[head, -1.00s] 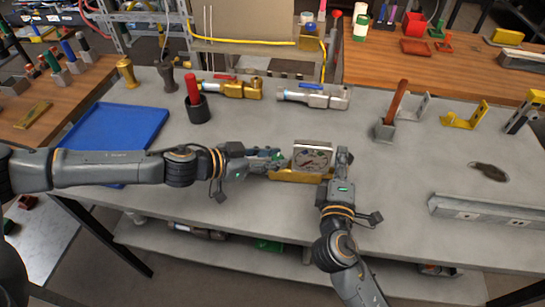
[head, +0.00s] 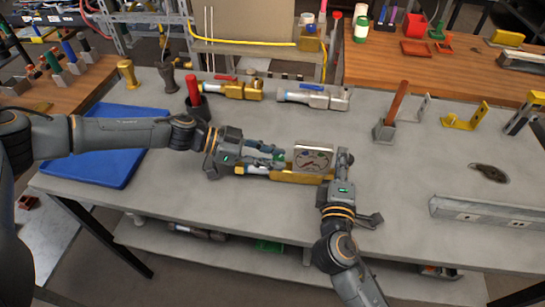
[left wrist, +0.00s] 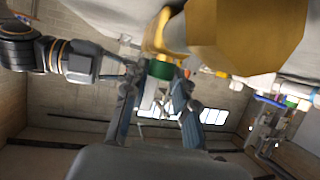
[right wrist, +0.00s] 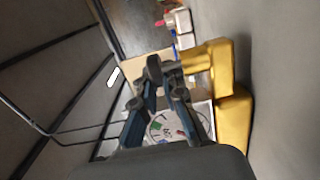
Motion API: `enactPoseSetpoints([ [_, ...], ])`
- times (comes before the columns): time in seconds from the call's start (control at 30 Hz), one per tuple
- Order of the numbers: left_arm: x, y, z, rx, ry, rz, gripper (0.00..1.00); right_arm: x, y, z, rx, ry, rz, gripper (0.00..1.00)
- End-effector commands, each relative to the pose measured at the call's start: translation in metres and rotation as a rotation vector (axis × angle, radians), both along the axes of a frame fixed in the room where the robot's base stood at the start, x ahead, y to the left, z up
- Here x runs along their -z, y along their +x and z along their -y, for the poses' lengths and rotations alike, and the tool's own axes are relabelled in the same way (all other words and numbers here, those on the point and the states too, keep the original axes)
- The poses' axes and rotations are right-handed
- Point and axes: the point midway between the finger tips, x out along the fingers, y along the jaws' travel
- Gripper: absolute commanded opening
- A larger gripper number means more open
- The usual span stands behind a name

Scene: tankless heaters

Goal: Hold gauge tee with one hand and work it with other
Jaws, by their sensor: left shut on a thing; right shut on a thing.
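The gauge tee has a square dial face (head: 313,158) above a brass body (head: 300,178) that lies along the grey bench. My left gripper (head: 279,156) comes in from the left and is shut on a small green part (left wrist: 160,70) at the tee's left end. The brass body also shows large in the left wrist view (left wrist: 245,35). My right gripper (head: 344,160) is shut on the tee's right end; its fingers hide the exact contact. In the right wrist view the dial (right wrist: 168,125) shows between the fingers, with yellow brass (right wrist: 215,75) beside them.
Brass (head: 240,90) and silver (head: 315,96) valve fittings lie behind. A blue tray (head: 110,165) lies at left under my left arm. A black holder with a red-handled tool (head: 197,106) stands behind it. A grey rail (head: 475,215) lies at right. The bench front is clear.

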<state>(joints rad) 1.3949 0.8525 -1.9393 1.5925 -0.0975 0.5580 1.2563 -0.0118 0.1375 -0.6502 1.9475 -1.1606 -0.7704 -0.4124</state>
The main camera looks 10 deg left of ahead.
Motion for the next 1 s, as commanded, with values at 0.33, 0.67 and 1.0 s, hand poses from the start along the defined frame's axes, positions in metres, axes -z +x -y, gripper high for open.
enactPoseSetpoints([
  [0.33,0.0007,0.0071,0.0016,0.327,0.003,0.003,0.00,0.0008,-0.0006,-0.0014,-0.004,0.001,-0.001,0.00],
  [0.67,0.0011,0.0098,0.0032,0.597,0.004,0.003,0.00,0.0007,-0.0006,-0.0017,-0.005,0.001,-0.001,0.00],
  [1.0,0.0017,0.0131,0.0040,0.762,0.007,0.006,0.00,0.0007,-0.0007,-0.0019,-0.005,0.001,-0.001,0.00],
])
